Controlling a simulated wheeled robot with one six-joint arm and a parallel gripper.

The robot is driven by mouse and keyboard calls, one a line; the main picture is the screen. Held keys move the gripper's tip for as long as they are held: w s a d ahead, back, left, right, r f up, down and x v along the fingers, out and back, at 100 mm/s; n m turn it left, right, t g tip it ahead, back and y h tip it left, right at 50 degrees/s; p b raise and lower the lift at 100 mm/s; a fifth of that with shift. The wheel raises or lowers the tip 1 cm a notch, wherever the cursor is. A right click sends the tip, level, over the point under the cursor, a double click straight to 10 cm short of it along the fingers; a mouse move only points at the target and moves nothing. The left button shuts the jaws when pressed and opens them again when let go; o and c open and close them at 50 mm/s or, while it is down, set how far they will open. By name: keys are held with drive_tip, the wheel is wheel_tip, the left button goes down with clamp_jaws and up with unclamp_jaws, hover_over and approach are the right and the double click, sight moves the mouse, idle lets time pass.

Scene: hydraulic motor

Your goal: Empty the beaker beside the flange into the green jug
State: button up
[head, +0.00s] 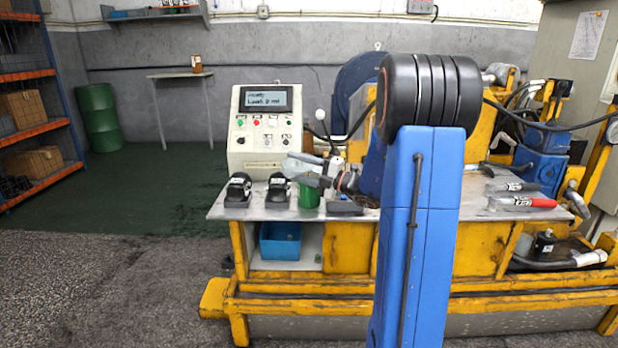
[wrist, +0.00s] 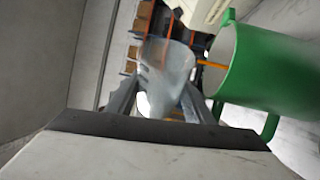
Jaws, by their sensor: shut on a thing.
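My gripper (head: 318,172) is shut on the clear beaker (head: 297,168) and holds it tipped over the green jug (head: 309,196) on the bench. In the wrist view, the beaker (wrist: 168,72) is between the fingers (wrist: 158,100). The jug appears upright in the head view. The liquid level inside the jug is hidden, and how much is left in the beaker is hard to tell.
Two black objects (head: 239,190) stand left of the jug. A control box (head: 266,125) is behind them. A dark grey block (head: 345,206) lies right of the jug. Tools, one red-handled (head: 535,202), lie on the bench's right. My arm hides the middle of the bench.

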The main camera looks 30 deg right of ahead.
drive_tip(key=shift+d+r+m, duration=0.15)
drive_tip(key=shift+r+m, duration=0.1)
drive_tip(key=shift+m, duration=0.35)
idle(0.3)
idle(1.1)
drive_tip(key=n, duration=0.1)
drive_tip(key=n+g, duration=0.1)
drive_tip(key=n, duration=0.1)
drive_tip(key=a+f+n, duration=0.1)
drive_tip(key=shift+s+n+g, duration=0.1)
drive_tip(key=shift+n+g, duration=0.2)
drive_tip(key=shift+n, duration=0.1)
drive_tip(key=shift+a+r+n+g+h, duration=0.15)
drive_tip(key=shift+n+g+h, duration=0.2)
drive_tip(key=shift+n, duration=0.65)
drive_tip(key=shift+n+g+h, duration=0.25)
drive_tip(key=shift+n+h, duration=0.2)
drive_tip(key=shift+n, duration=0.55)
